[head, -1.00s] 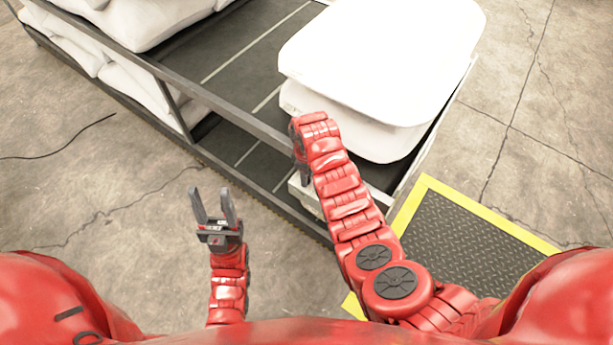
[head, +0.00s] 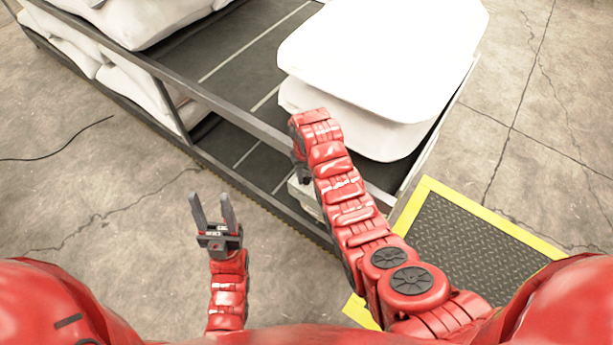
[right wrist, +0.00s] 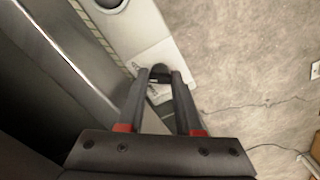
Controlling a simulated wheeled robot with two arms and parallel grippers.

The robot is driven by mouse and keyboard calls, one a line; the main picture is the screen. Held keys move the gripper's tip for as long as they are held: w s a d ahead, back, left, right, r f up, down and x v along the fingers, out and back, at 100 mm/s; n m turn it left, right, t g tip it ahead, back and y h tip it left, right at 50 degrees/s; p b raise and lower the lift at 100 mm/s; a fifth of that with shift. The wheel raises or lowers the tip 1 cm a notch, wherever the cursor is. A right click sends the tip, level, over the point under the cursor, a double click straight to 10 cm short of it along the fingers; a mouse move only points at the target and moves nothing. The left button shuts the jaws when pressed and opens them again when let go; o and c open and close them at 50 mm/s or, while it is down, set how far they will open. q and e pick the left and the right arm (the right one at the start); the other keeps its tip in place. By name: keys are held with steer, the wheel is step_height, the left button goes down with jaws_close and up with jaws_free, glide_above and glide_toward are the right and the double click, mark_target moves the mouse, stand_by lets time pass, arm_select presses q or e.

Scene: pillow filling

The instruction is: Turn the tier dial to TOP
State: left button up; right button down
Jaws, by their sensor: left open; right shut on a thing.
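The tier dial is a small dark knob (right wrist: 160,71) on a pale panel (right wrist: 150,52) in the right wrist view. My right gripper (right wrist: 165,76) is shut on this knob, with a fingertip on each side. I cannot read the dial's marks or setting. In the head view, part of a pale box (head: 304,194) on the rack's front shows beside my right arm. My right gripper is mostly hidden there behind my own arm. My left gripper (head: 213,208) is open and empty over the floor, apart from the rack.
A dark metal rack (head: 225,97) holds large white pillow-like bags (head: 380,50) and more white bags (head: 150,22) at the left. A yellow-edged black mat (head: 470,245) lies at the right. The concrete floor at the left is clear except for a thin cable (head: 60,156).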

steer(key=shift+m, duration=0.6)
steer(key=c, duration=0.6)
jaws_free()
steer(key=shift+r, duration=0.1)
